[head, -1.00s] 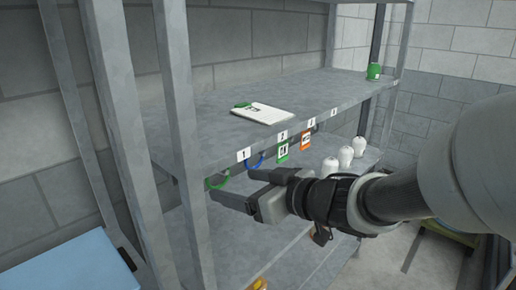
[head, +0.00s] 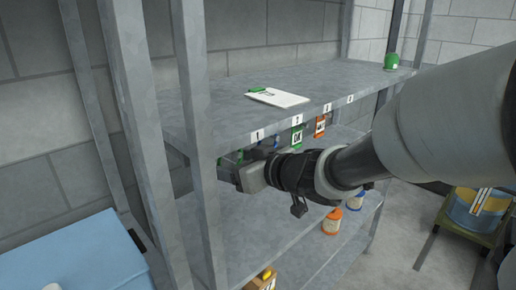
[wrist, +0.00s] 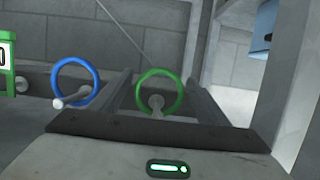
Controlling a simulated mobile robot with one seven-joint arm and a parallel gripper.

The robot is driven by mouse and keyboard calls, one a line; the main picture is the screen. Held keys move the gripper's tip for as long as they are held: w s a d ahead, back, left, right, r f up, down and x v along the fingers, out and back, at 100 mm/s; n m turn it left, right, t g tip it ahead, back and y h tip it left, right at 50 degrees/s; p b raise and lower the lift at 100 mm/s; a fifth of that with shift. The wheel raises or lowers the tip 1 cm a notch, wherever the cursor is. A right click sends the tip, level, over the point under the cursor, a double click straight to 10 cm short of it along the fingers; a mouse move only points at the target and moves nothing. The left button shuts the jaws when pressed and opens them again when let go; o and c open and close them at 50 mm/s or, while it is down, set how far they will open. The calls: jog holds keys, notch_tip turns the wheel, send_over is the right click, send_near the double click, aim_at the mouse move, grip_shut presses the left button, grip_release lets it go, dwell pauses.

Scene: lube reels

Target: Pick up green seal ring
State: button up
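The green seal ring (wrist: 141,82) hangs on a short peg under the shelf edge, seen face-on in the wrist view. My gripper (wrist: 158,78) is open, with one finger on each side of the green ring in that view. Whether either finger touches the ring, I cannot tell. A blue ring (wrist: 94,77) hangs on its own peg to the left, outside the fingers. In the head view, my gripper (head: 230,168) is under the shelf's front edge, and it mostly hides the rings.
The grey shelf (head: 225,107) above carries a notepad (head: 280,97) and a green container (head: 391,62). Green (head: 297,136) and orange (head: 320,125) tags hang from its edge. A shelf upright (head: 195,130) stands close left of my gripper. Orange-capped containers (head: 332,220) stand lower.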

jog(key=c, duration=0.7)
jog(key=shift+r, duration=0.15)
